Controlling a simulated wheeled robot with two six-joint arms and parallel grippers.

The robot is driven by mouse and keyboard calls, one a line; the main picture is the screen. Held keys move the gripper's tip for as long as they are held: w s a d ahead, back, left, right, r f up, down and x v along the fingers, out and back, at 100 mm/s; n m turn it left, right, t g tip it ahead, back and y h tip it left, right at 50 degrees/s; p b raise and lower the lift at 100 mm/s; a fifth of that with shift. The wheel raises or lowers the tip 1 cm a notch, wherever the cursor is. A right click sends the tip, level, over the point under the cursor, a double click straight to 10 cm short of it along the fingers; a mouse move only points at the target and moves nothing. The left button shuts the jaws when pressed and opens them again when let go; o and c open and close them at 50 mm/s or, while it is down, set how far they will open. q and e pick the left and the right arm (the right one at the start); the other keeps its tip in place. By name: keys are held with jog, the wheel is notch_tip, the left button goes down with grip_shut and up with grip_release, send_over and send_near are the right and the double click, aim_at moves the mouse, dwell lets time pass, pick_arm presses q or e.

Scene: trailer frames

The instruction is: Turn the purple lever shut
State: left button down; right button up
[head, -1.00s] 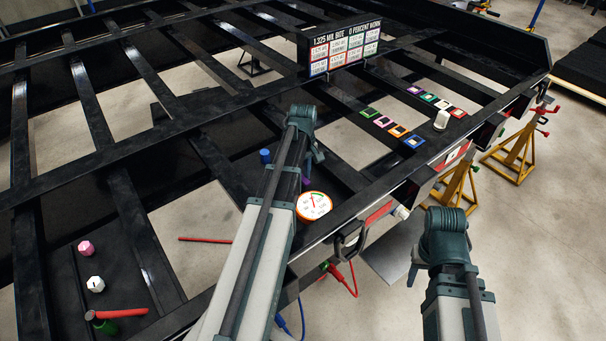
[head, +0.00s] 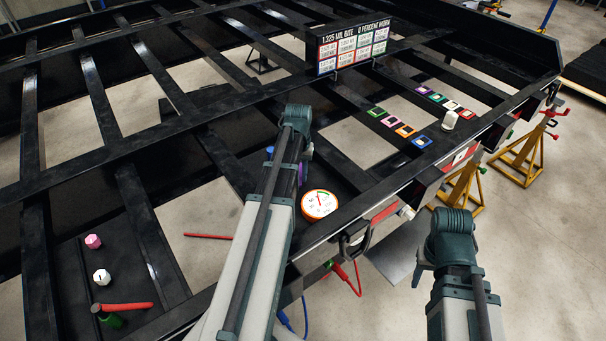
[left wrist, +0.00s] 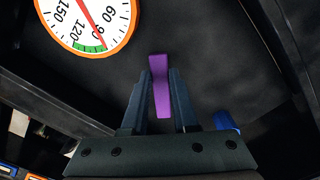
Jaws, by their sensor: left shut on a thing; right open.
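The purple lever (left wrist: 160,88) stands between the two fingers of my left gripper (left wrist: 162,98) in the left wrist view, and the gripper is shut on it. In the head view only a sliver of purple (head: 302,172) shows beside my left arm, which hides most of the left gripper. A round gauge (head: 319,204) with an orange rim lies to the right of it. It also shows in the left wrist view (left wrist: 88,22), with a red needle and a green band. My right gripper (head: 418,276) is open and empty, outside the frame's near edge.
A blue knob (left wrist: 226,121) is close to the left gripper's right side. A red-handled valve (head: 125,306), a white knob (head: 102,277) and a pink knob (head: 93,241) sit at left.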

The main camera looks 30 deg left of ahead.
pick_arm(q)
jog(key=m, duration=0.1)
jog(key=a+m, duration=0.1)
jog(key=m, duration=0.1)
jog(key=a+m, duration=0.1)
jog(key=shift+s+m, duration=0.2)
jog(key=shift+m, duration=0.1)
jog(key=shift+w+a+m, duration=0.1)
jog(key=shift+a+m, duration=0.35)
jog(key=shift+m, duration=0.75)
jog(key=shift+w+a+m, duration=0.1)
jog(key=shift+a+m, duration=0.3)
jog(key=shift+m, duration=0.8)
jog(key=c, duration=0.7)
grip_release()
notch_tip(320, 180, up, 14)
jog(key=p, duration=1.3)
jog(key=shift+f+p, duration=0.1)
jog(key=shift+p, duration=0.3)
